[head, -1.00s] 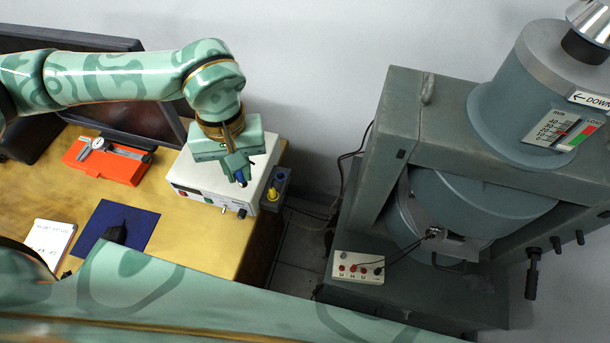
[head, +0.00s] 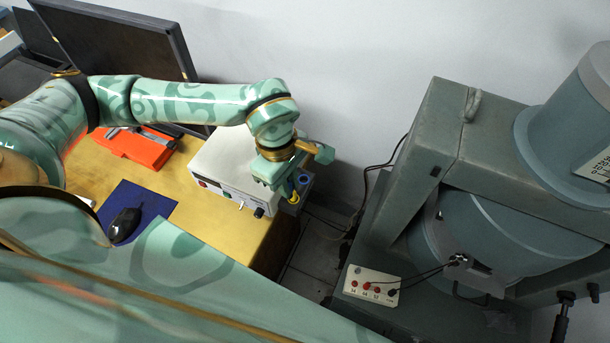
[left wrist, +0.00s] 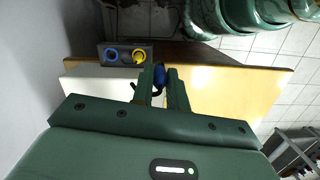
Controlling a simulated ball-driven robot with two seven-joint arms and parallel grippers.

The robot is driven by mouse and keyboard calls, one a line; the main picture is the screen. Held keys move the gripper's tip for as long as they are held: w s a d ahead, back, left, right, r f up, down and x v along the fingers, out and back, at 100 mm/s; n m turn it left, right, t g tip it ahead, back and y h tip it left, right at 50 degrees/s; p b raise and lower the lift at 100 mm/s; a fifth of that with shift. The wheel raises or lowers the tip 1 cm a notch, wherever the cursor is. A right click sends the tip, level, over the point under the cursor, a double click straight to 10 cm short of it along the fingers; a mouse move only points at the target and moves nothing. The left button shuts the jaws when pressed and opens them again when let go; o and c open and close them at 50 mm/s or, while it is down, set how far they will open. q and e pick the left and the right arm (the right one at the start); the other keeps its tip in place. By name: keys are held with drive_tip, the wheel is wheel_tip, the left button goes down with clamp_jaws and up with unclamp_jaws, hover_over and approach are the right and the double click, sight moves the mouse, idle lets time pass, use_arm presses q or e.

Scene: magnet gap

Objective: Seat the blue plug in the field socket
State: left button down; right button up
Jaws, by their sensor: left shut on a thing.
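My left gripper (head: 285,190) is shut on the blue plug (left wrist: 160,78), which shows between the fingers in the left wrist view. The small grey block (head: 307,183) has a blue-ringed socket (left wrist: 111,55) and, beside it, a yellow plug or ring (left wrist: 139,56). No label on the block is legible, so I cannot tell which opening is the field socket. In the left wrist view the blue plug appears apart from the blue ring, below and right of it. In the head view the gripper partly covers the block. My right gripper is out of view.
A white power supply box (head: 222,170) stands beside the block on the wooden table (head: 200,225). A mouse (head: 124,225), an orange case (head: 140,147) and a monitor (head: 125,40) are at left. The large magnet (head: 440,150) with a white terminal box (head: 371,285) stands right.

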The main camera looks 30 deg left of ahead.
use_arm(q)
drive_tip(key=w+f+b, duration=0.1)
drive_tip(key=w+f, duration=0.1)
drive_tip(key=w, duration=0.1)
drive_tip(key=w+a+f+b, duration=0.1)
drive_tip(key=w+f, duration=0.2)
drive_tip(key=w+f+b, duration=0.1)
drive_tip(key=w+f, duration=0.2)
drive_tip(key=shift+w+a, duration=0.35)
drive_tip(key=shift+a, duration=0.05)
drive_tip(key=shift+w+f, duration=0.15)
drive_tip(key=shift+w, duration=0.05)
drive_tip(key=shift+w+a+f+b, duration=0.15)
drive_tip(key=shift+f+b, duration=0.35)
drive_tip(key=shift+f, duration=1.1)
drive_tip(key=shift+f, duration=0.1)
drive_tip(key=c, duration=1.4)
unclamp_jaws()
drive_tip(key=r+p, duration=0.1)
drive_tip(key=r, duration=0.3)
drive_tip(key=a+r+p, duration=0.1)
drive_tip(key=r, duration=0.7)
drive_tip(key=shift+a+r+p, duration=0.1)
drive_tip(key=shift+a+p, duration=0.05)
drive_tip(key=shift+p, duration=0.25)
